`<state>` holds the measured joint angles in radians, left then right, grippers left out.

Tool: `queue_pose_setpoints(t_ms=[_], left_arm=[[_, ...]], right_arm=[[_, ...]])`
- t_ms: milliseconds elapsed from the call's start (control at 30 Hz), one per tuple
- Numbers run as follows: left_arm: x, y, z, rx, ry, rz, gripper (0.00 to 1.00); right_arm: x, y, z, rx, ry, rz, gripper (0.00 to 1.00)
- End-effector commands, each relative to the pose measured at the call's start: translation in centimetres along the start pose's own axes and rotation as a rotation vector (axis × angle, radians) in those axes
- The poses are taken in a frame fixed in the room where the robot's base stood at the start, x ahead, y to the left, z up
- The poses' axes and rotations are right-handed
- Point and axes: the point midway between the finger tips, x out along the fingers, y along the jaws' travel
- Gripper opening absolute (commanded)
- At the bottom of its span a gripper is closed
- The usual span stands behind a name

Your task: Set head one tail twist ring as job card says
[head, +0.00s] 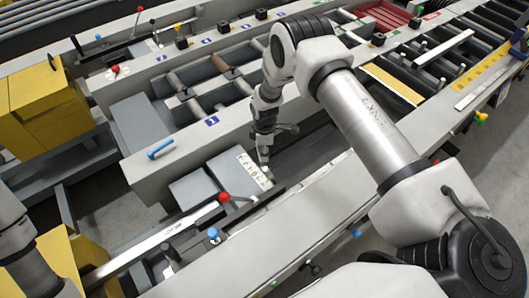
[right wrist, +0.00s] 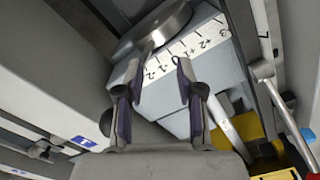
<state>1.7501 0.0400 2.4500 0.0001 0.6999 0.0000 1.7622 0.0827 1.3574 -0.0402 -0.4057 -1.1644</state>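The twist ring is most likely the round grey metal disc (right wrist: 152,30) with a short lever, at the top of the right wrist view. Beside it a white scale plate (right wrist: 190,45) carries marks from minus to plus numbers; it also shows in the head view (head: 253,168). My right gripper (right wrist: 157,65) is open, its two fingers apart at the scale's near end. The disc's lever end lies near the gap between the fingertips; I cannot tell whether they touch it. In the head view the right gripper (head: 264,158) points down at the scale. A job card cannot be made out.
A red-knobbed lever (head: 225,197) and a blue knob (head: 213,234) stand in front of the scale. A blue handle (head: 161,149) lies on the grey rail at left. Yellow housings (head: 42,105) stand at far left. Roller tables fill the back and right.

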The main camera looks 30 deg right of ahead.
Motion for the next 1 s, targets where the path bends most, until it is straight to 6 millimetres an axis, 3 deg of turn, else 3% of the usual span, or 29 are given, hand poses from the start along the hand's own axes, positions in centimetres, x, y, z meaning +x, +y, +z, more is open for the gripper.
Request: queue_pose_setpoints(t_ms=[200, 400, 733, 767, 867, 1000], left_arm=[[0.0, 0.0, 0.0, 0.0, 0.0, 0.0, 0.0], [0.0, 0.0, 0.0, 0.0, 0.0, 0.0, 0.0], [0.0, 0.0, 0.0, 0.0, 0.0, 0.0, 0.0], [0.0, 0.0, 0.0, 0.0, 0.0, 0.0, 0.0], [0.0, 0.0, 0.0, 0.0, 0.0, 0.0, 0.0], [0.0, 0.0, 0.0, 0.0, 0.0, 0.0, 0.0]], right_arm=[[-5.6, 0.1, -0.1, -0.001, 0.003, 0.005, 0.37], [-9.7, 0.1, 0.0, 0.0, 0.002, 0.003, 0.37], [-10.8, 0.0, 0.0, 0.0, 0.0, 0.001, 0.37], [-10.8, 0.0, 0.0, 0.0, 0.0, 0.001, 0.34], [-10.8, 0.4, -0.2, -0.024, 0.01, 0.021, 0.0], [-11.2, 4.4, -2.2, -0.092, 0.102, 0.236, 0.0]])
